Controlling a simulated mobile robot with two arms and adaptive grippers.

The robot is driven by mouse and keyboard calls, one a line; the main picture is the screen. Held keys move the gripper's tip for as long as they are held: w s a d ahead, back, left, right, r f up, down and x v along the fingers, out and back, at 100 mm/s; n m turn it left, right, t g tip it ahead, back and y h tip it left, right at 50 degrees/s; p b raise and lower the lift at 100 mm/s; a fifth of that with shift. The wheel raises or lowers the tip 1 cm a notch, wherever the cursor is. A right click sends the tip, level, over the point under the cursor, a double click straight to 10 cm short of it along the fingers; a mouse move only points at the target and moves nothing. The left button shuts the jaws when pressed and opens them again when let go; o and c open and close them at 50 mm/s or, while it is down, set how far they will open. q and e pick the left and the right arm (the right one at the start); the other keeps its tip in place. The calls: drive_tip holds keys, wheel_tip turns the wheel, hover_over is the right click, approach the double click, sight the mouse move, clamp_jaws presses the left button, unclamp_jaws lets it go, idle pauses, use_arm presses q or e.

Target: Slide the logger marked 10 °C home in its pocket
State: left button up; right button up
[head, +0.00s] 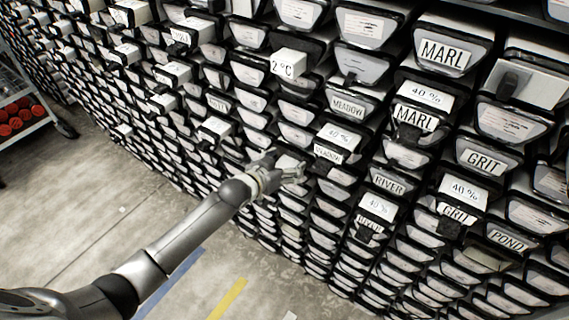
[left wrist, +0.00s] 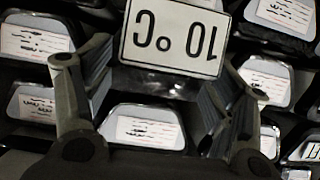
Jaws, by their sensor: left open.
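The logger marked 10 °C (left wrist: 175,38) shows in the left wrist view as a white block with its label upside down, jutting out from the wall of drawers. My left gripper (left wrist: 160,85) is open, one finger to each side and below the label in that picture. No contact with the logger shows. The pocket around the logger is mostly hidden behind it. In the head view my left gripper (head: 283,172) is close to the drawer fronts, and the logger's label cannot be read there. My right gripper is out of view.
A logger marked 2 °C (head: 289,65) sticks out above my gripper. Loggers marked 40 % (head: 428,94) jut out to the right, among drawers labelled MARL (head: 443,53), GRIT (head: 484,160) and RIVER (head: 388,185). A rack with red cylinders (head: 20,116) stands far left.

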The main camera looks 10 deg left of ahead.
use_arm(q)
drive_tip(key=shift+s, duration=0.1)
drive_tip(key=v, duration=1.2)
